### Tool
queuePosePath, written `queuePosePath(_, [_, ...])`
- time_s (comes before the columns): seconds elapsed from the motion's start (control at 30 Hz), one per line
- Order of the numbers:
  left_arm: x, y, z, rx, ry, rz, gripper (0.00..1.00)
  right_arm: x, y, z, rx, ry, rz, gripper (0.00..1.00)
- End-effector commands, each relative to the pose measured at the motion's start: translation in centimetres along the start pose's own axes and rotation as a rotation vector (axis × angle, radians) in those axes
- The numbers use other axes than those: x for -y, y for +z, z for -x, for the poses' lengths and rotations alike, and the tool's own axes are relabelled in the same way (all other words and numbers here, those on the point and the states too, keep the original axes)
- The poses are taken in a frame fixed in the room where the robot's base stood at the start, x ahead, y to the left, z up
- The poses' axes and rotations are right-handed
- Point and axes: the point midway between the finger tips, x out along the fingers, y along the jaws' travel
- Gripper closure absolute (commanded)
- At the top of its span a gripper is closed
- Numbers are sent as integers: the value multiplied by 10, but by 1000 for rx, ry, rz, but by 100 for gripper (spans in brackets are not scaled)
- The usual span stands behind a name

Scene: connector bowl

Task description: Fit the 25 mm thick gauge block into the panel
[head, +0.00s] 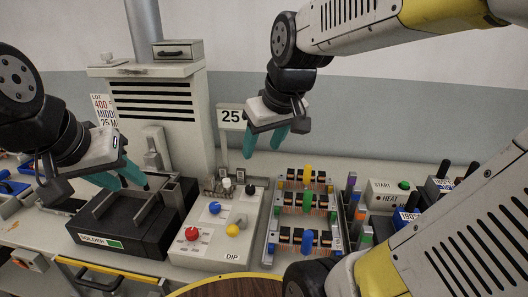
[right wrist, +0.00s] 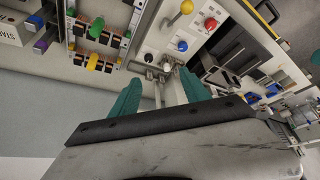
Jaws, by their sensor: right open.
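I cannot make out for certain which piece is the 25 mm gauge block. My left gripper (head: 132,187) looks open, over the black solder unit.
The black solder unit (head: 95,235) stands left of the control box. A rack (head: 270,240) with several coloured-handled modules stands to its right, then a START/HEAT box (head: 392,193). A louvred cabinet (head: 160,90) rises behind. A round brown surface (head: 240,288) is in front.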

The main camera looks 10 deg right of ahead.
Motion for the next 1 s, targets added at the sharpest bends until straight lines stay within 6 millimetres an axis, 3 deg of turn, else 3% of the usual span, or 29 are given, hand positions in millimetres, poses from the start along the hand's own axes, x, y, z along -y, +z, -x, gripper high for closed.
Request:
queuePosePath(0.1, [0, 0, 0, 0, 0, 0, 64, 3, 28, 18, -55, -10, -128, 46])
queuePosePath(0.3, [0, 0, 0, 0, 0, 0, 64, 6, 53, 27, -99, -37, -252, 46])
queuePosePath(1.0, [0, 0, 0, 0, 0, 0, 64, 7, 56, 28, -103, -41, -270, 46])
